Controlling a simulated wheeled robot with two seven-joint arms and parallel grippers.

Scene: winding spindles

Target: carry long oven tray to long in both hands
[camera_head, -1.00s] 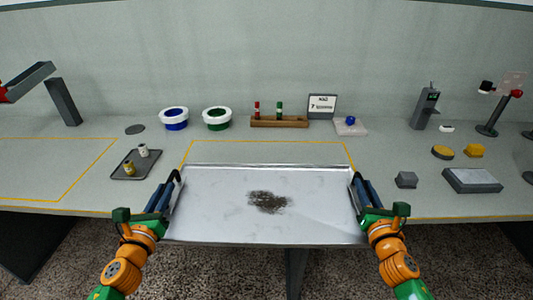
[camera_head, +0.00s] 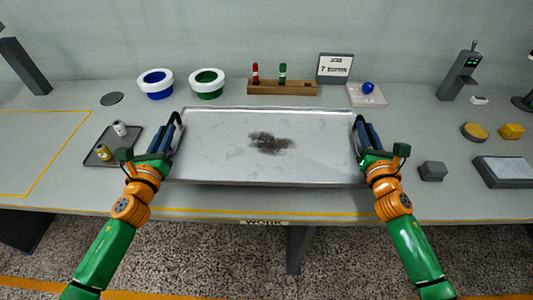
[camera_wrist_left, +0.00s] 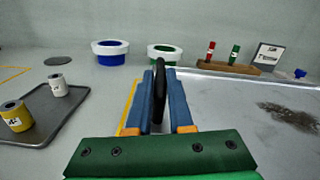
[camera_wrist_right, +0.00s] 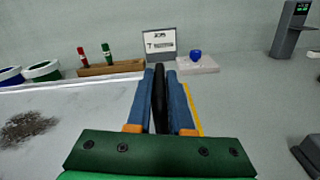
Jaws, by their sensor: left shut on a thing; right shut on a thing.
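The long oven tray (camera_head: 220,160) is a wide, shallow silver metal tray with a dark brown burnt patch in its middle. It looks level and lies over the middle of the bench in the head view; I cannot tell whether it touches the bench top. My left gripper (camera_head: 174,132) is shut on the black handle (camera_wrist_left: 158,92) at the tray's left end. My right gripper (camera_head: 361,132) is shut on the black handle (camera_wrist_right: 160,95) at its right end. The tray covers most of a yellow outline on the bench, whose strips show in both wrist views.
A small dark tray (camera_head: 100,159) with spools is at left. A grey block (camera_head: 432,171) is at right.

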